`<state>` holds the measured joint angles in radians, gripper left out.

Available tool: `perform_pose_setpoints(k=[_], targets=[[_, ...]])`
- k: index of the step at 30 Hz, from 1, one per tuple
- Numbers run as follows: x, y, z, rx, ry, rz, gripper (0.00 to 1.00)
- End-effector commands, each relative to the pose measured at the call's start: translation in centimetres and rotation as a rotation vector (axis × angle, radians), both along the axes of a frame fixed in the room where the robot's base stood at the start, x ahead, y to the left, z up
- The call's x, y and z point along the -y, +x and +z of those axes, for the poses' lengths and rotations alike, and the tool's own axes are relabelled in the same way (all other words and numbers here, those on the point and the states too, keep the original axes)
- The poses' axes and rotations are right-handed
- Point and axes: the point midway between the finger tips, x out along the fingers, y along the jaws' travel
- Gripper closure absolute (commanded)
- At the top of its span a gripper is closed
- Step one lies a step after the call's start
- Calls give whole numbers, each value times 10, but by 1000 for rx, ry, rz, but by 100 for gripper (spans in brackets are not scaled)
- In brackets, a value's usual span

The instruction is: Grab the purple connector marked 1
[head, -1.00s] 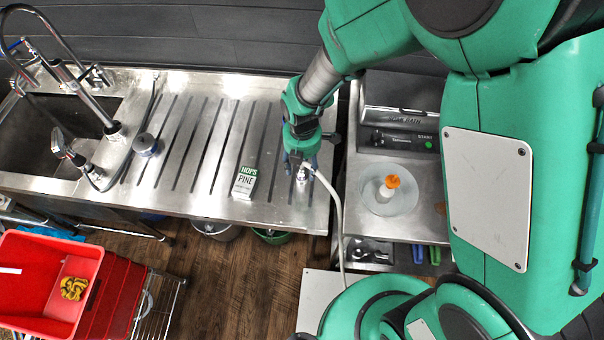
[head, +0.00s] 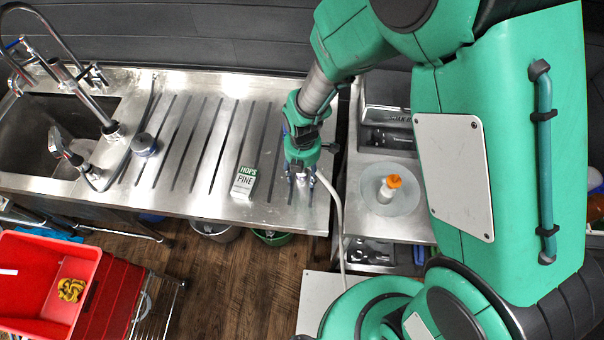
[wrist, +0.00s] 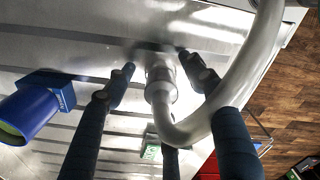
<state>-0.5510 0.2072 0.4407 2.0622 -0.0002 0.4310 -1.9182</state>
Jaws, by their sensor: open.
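In the wrist view, a blue-purple cylinder (wrist: 28,112) with a greenish inside and a block-like end lies at the left edge, outside my fingers. A small light label is on it, but I cannot read a 1. In the head view I cannot make it out; my arm may hide it. My gripper (head: 301,180) is open, low over the right end of the steel counter. In the wrist view its dark fingers (wrist: 157,66) stand on either side of a grey metal hose fitting (wrist: 160,82); I cannot tell whether they touch it.
A pale hose (head: 335,205) curves from the fitting toward the floor. A green-and-white hops box (head: 244,182) stands left of my gripper on the ribbed counter (head: 215,195). The sink and faucet are far left. A bowl with an orange-capped bottle (head: 390,187) stands at right. A red crate (head: 30,285) is front left.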

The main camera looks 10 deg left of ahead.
Motion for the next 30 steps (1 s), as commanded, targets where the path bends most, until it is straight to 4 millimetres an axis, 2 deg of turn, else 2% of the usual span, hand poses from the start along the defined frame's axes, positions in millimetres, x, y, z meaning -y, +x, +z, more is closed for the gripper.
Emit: perform_pose_setpoints(k=[9,17,18,30], targets=[[0,0,0,0,0,0,46],[0,0,0,0,0,0,98],[0,0,0,0,0,0,100],[0,0,5,1,1,0,100]])
